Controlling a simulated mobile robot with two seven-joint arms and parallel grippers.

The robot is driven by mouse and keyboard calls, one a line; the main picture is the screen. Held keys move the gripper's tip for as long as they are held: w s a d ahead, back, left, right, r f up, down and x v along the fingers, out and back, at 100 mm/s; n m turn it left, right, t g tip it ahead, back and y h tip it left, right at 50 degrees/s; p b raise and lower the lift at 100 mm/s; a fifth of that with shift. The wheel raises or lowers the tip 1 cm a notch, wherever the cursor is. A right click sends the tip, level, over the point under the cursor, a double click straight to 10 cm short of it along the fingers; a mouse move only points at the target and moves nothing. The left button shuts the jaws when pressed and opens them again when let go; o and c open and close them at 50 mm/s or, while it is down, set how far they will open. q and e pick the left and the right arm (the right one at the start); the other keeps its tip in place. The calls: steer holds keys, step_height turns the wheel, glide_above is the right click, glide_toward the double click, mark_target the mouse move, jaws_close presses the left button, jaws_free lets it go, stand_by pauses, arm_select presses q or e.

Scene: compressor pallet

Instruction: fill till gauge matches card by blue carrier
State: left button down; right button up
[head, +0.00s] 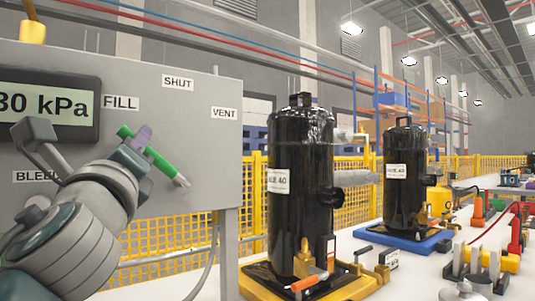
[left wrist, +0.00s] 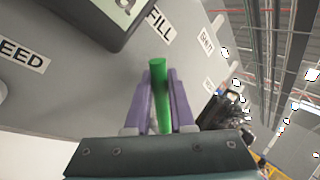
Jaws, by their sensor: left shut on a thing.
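The gauge display (head: 45,103) on the grey panel reads "30 kPa", with its left part cut off. The green valve lever (head: 167,166) slants from near the FILL label (head: 121,103) down to the right. My left gripper (head: 143,138) is shut on the lever; its purple fingers flank the green bar (left wrist: 158,90) in the left wrist view. The blue carrier (head: 410,240) stands farther back with a black compressor (head: 404,190) on it. That compressor's white label (head: 396,171) ends in "40". A small white card (head: 391,259) stands near the blue carrier; its text is unreadable. My right gripper is out of view.
A nearer black compressor (head: 300,220) stands on a yellow carrier (head: 262,278), right of the panel (head: 205,165). SHUT (head: 178,83), VENT (head: 224,113) and a partly hidden BLEED label mark the panel. A yellow mesh fence (head: 190,228) runs behind. Clamps and fittings crowd the right side.

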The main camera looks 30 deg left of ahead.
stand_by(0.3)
arm_select(q)
steer(key=c, duration=1)
jaws_free()
steer(key=shift+c, duration=0.2)
steer(key=shift+d, duration=0.1)
steer(key=b+v, duration=0.3)
steer(key=v, duration=0.7)
